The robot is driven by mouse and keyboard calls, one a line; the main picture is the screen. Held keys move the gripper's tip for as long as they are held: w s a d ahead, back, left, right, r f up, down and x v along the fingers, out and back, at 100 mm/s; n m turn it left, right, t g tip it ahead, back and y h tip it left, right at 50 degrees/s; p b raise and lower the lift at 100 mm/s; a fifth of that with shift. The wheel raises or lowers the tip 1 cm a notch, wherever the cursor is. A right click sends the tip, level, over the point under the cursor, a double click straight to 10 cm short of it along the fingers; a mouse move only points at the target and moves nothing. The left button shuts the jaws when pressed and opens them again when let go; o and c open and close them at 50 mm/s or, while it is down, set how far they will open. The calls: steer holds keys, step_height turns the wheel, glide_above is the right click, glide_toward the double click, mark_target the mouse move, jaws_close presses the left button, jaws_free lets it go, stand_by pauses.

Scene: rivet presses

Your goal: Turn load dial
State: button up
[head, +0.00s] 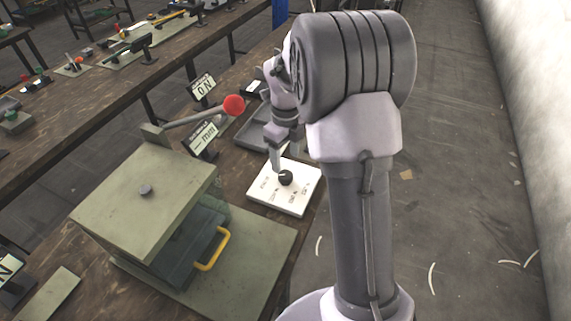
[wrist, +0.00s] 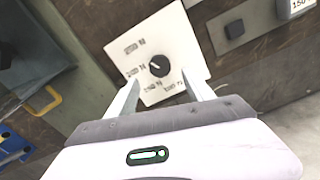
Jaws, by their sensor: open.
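The load dial is a small round black knob (head: 286,177) on a white plate (head: 299,205) with printed markings, lying at the right edge of the bench. In the wrist view the dial (wrist: 159,66) has a light pointer line aimed to the upper left, and the plate (wrist: 176,38) is seen from above. My gripper (head: 278,165) is over the plate at the dial. In the wrist view its two fingers (wrist: 161,85) are apart, one on each side below the dial, with nothing between them. I cannot tell whether a finger touches the knob.
A green press (head: 140,200) with a red-knobbed lever (head: 234,105) and yellow handle (head: 212,249) stands left of the plate. Signs (head: 201,138) and a grey tray (head: 252,130) sit behind it. The floor right of the bench is mostly clear.

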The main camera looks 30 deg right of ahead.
mark_target(285, 175)
step_height(285, 175, up, 11)
steer(key=p, duration=0.3)
